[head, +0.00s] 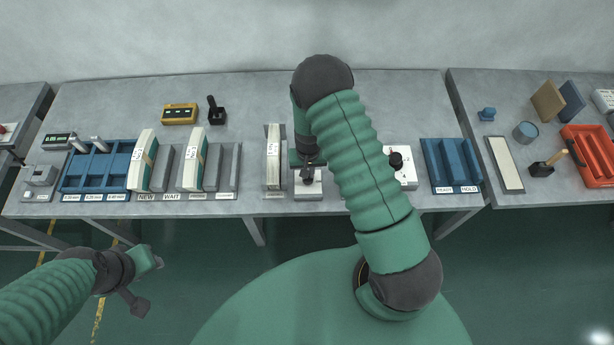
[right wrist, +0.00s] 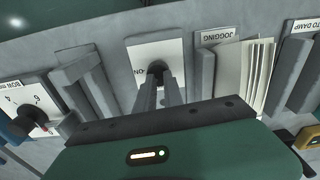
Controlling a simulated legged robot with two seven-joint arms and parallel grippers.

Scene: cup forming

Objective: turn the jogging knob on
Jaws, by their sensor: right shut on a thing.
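The jogging knob is a small black knob (right wrist: 157,69) on a white plate (right wrist: 140,52) marked "ON" in the right wrist view. In the head view its white box (head: 308,188) stands near the table's front edge, right of an upright stack of sheets. My right gripper (right wrist: 158,78) points down at the plate, with its two grey fingers shut on the knob. The fingers and my wrist hide part of the knob, so its exact turn is hard to tell. My left gripper (head: 146,283) hangs low in front of the table at the left; its opening is unclear.
A stack of sheets (head: 273,160) in the holder labelled "JOGGING" (right wrist: 218,37) stands close beside the knob. A second dial (head: 397,160) with numbers sits to the right, then a blue tray (head: 450,163). Blue bins (head: 98,168) and more stacks stand left.

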